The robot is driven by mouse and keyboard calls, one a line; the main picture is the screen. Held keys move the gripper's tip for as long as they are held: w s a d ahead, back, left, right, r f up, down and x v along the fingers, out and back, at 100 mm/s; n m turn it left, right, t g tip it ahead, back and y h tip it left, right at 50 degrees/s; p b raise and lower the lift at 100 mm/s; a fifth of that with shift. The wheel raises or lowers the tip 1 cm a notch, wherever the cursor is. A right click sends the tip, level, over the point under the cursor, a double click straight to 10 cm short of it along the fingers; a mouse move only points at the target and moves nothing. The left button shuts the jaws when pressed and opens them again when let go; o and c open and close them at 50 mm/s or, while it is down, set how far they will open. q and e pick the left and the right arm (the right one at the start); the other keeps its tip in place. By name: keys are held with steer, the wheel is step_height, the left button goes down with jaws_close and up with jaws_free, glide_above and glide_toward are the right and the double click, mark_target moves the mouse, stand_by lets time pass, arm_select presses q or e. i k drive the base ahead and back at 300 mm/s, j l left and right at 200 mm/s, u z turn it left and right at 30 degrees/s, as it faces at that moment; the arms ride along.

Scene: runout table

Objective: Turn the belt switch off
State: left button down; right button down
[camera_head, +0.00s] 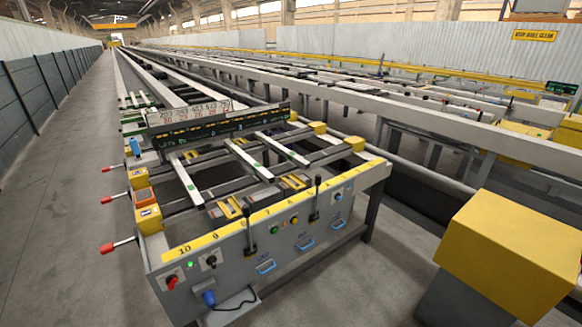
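The grey control panel (230,268) forms the near end of the runout table, with a yellow strip along its top. A red rotary switch (171,282) sits at its left end. A small lit green lamp (190,264) is just above and to the right of it. A black rotary knob (210,262) is right of the lamp. Two black upright levers stand on the panel, the left lever (248,228) and the right lever (316,200). No label readable here shows which control is the belt switch. Neither of my grippers is in view.
Several red-tipped handles, such as the nearest handle (107,248), stick out left of the table. A yellow box (510,252) stands at the right front. A blue plug (209,298) with a cable hangs low on the panel. Clear floor (60,200) lies at left.

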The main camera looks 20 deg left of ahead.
mark_target(172, 281)
steer(key=u, duration=1.7)
